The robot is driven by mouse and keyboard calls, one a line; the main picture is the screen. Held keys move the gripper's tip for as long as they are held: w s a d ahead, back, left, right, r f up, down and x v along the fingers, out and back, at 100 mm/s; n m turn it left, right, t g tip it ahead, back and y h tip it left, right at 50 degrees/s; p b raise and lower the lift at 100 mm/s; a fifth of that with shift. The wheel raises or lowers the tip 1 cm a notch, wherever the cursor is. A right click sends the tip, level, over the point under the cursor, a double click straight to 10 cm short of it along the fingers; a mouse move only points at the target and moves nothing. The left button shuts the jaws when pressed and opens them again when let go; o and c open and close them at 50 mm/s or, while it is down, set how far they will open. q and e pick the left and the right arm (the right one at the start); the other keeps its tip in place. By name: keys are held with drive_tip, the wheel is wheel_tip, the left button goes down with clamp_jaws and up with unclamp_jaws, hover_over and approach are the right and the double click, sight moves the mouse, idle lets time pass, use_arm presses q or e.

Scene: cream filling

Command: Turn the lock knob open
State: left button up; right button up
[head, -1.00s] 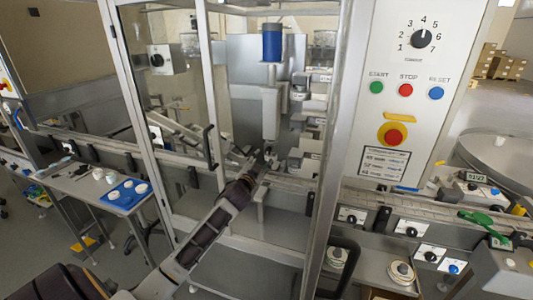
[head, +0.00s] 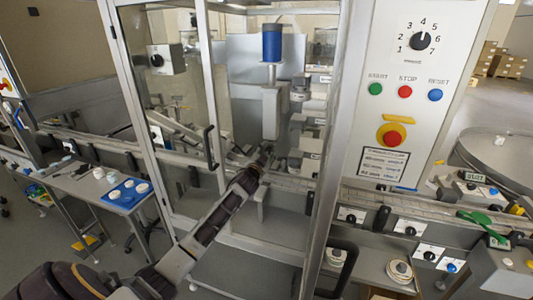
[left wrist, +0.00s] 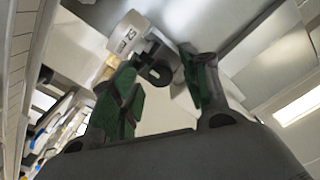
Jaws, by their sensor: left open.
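In the head view my left gripper (head: 265,153) reaches through the open front of the glazed machine, close below the grey filling column (head: 270,112). In the left wrist view the green-padded fingers of this gripper (left wrist: 160,72) stand apart. A dark round knob (left wrist: 161,74) on a black bracket shows in the gap between the fingertips, beside a pale cylinder (left wrist: 128,35) with a number on it. I cannot tell whether a finger touches the knob, nor how the knob is turned. In the head view the gripper hides the knob. My right gripper is not in view.
The machine's door frame and black handle (head: 210,148) stand left of my arm. The control panel (head: 415,95) and its post stand to the right. A conveyor rail (head: 285,182) runs below the gripper. A side table with a blue tray (head: 126,194) is at the left.

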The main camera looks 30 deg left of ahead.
use_arm(q)
drive_tip(key=shift+w, duration=0.15)
drive_tip(key=shift+c, duration=0.5)
clamp_jaws()
drive_tip(key=shift+n, duration=0.3)
drive_tip(key=n, duration=0.3)
drive_tip(key=shift+p, duration=0.35)
drive_tip(key=n+p, duration=0.1)
drive_tip(key=n, duration=0.3)
drive_tip(key=shift+n+p, duration=0.3)
drive_tip(key=shift+n, duration=0.1)
drive_tip(key=n+p, duration=0.2)
drive_tip(key=n, duration=0.3)
drive_tip(key=shift+n+p, duration=0.55)
drive_tip(key=shift+n, duration=1.75)
